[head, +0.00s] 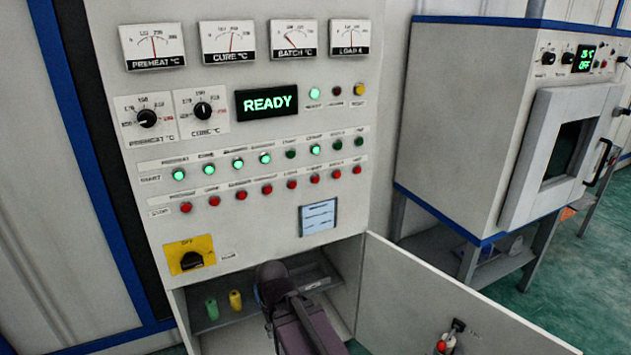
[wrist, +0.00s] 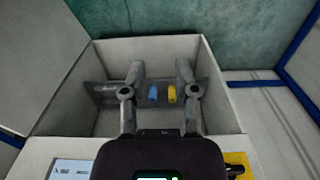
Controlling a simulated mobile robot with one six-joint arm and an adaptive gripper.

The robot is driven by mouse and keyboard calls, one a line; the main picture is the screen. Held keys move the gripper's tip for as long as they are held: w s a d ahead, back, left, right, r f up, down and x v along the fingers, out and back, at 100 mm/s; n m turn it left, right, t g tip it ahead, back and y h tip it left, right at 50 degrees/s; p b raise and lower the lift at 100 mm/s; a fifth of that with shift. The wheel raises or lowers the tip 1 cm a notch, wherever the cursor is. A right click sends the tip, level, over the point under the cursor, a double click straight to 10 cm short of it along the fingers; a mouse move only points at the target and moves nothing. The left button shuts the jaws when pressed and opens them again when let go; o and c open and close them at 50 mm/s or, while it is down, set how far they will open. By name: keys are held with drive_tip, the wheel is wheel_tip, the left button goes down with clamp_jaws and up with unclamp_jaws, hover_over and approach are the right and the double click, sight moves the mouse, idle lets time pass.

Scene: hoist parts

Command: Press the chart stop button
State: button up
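The cabinet's red stop buttons (head: 267,189) form a row under the green start buttons (head: 238,164). Their small labels are too blurred for me to tell surely which one is chart. Several start buttons are lit green, others dark. My gripper is open and empty in the wrist view (wrist: 160,72), its two fingers apart and pointing toward the open lower compartment. In the head view my dark arm stands before that compartment, below the stop row, and the fingers cannot be made out. The gripper touches no button that I can see.
The compartment holds small bottles, including a yellow one (head: 235,300). Its open door (head: 440,300) swings out at the right. The display (head: 267,103) reads READY. An oven (head: 480,110) stands at right.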

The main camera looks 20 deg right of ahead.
clamp_jaws()
idle(1.0)
